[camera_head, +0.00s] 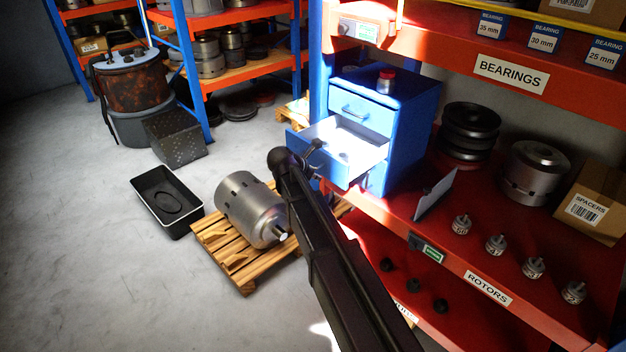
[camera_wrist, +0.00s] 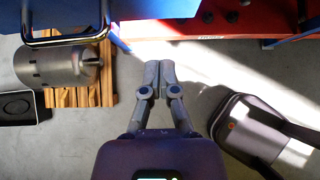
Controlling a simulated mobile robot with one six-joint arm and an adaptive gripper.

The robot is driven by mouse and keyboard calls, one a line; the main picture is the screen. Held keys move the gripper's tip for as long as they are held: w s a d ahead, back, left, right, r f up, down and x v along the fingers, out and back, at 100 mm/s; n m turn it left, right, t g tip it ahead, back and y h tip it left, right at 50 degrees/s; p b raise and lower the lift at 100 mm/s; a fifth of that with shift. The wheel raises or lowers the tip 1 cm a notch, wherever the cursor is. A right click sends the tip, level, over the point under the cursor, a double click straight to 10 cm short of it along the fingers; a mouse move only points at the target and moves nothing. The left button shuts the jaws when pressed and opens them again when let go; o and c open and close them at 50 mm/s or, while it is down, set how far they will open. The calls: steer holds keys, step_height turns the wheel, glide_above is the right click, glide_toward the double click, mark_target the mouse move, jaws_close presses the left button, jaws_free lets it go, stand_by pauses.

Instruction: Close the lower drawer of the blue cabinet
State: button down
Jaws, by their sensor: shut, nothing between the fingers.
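The blue cabinet (camera_head: 408,125) stands on the red shelf. Its top drawer (camera_head: 362,110) is closed. Below it, a drawer (camera_head: 365,150) is pulled far out, with its pale inside showing. Part of the cabinet front shows under this drawer, partly hidden. In the wrist view my gripper (camera_wrist: 159,80) is shut and empty. A blue edge with a bar handle (camera_wrist: 66,41) lies ahead and left of the fingertips there. I see no clear contact.
A grey rotor (camera_head: 248,211) lies on a wooden pallet (camera_head: 242,270) below the drawer. A black tray (camera_head: 150,205) is on the floor. Open floor lies left.

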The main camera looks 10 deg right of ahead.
mark_target(335, 176)
steer(key=w+d+f, duration=0.1)
steer(key=w+d+b, duration=0.1)
steer(key=w+d+f+b, duration=0.1)
steer(key=d, duration=0.1)
steer(key=shift+f, duration=0.35)
steer(key=shift+w+d, duration=0.55)
steer(key=shift+d, duration=0.2)
steer(key=shift+d, duration=0.1)
steer(key=shift+w, duration=0.15)
